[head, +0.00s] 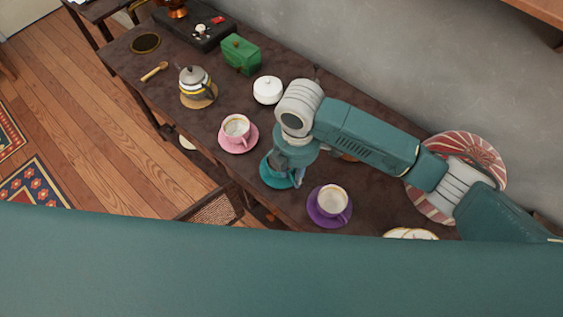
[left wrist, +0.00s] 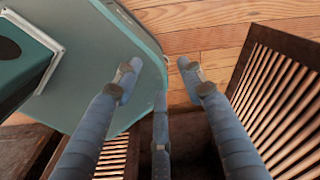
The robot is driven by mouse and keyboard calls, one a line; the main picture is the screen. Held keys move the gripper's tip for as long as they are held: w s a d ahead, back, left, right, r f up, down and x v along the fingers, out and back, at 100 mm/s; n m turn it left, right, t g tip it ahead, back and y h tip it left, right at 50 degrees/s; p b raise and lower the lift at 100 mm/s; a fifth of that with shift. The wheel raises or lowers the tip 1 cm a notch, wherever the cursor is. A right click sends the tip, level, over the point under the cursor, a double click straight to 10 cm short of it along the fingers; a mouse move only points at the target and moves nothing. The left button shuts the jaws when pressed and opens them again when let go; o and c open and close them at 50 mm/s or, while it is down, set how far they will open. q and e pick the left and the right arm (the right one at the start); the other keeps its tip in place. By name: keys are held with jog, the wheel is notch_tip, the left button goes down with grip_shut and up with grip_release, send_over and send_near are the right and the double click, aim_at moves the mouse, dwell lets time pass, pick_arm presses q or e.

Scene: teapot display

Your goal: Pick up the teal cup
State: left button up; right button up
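The teal saucer (head: 267,182) lies on the dark table (head: 215,168), between the pink and purple cups. The teal cup on it is mostly hidden beneath my right arm and gripper, so its outline is unclear. My right gripper (head: 287,170) is right over the saucer, with a blue-grey finger showing at the saucer's right side. I cannot tell whether it is shut on the cup. My left gripper (left wrist: 160,76) is open and empty in the left wrist view, its fingers spread above the wooden floor and chairs.
A pink cup (head: 236,126) and a purple saucer (head: 319,214) with a cup flank the teal saucer. A white lidded pot (head: 267,90), a green box (head: 241,54) and a teapot (head: 195,82) stand farther left. A striped plate (head: 480,148) is near the wall. A chair (head: 212,205) borders the table.

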aim_at(293, 181)
jog(key=shift+f, duration=0.35)
jog(key=shift+w+f, duration=0.15)
jog(key=shift+f, duration=0.2)
notch_tip(293, 181, down, 4)
jog(key=shift+r+p, duration=0.2)
jog(key=shift+p, duration=0.5)
jog(key=shift+f, duration=0.5)
grip_shut()
pick_arm(q)
jog(key=shift+w+d+r, duration=0.2)
jog(key=shift+w+r, duration=0.2)
jog(key=shift+r, duration=0.4)
pick_arm(e)
jog(key=shift+w, duration=0.1)
